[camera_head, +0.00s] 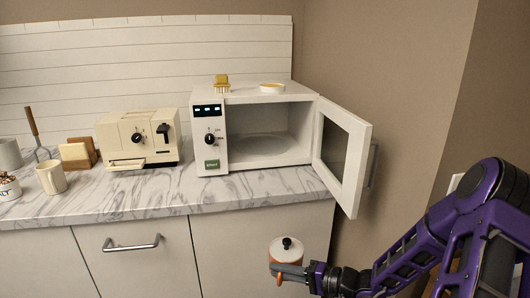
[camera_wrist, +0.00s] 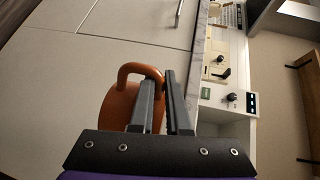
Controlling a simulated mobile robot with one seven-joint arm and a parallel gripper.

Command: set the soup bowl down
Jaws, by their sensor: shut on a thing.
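The soup bowl (camera_head: 287,243) has an orange body, a white lid and a black knob. It is held in the air in front of the lower cabinet, below the counter edge, and looks about upright. My gripper (camera_head: 280,270) is shut on its orange handle. In the wrist view the handle loop (camera_wrist: 138,70) passes between the fingers of my gripper (camera_wrist: 161,85). The orange body shows to the left of the fingers, partly hidden by them.
The microwave (camera_head: 262,130) stands empty with its door (camera_head: 342,155) swung open past the counter edge. The marble counter (camera_head: 130,205) has a bare front strip. A toaster (camera_head: 140,138), mug (camera_head: 50,177) and wooden holder (camera_head: 78,153) stand on the left.

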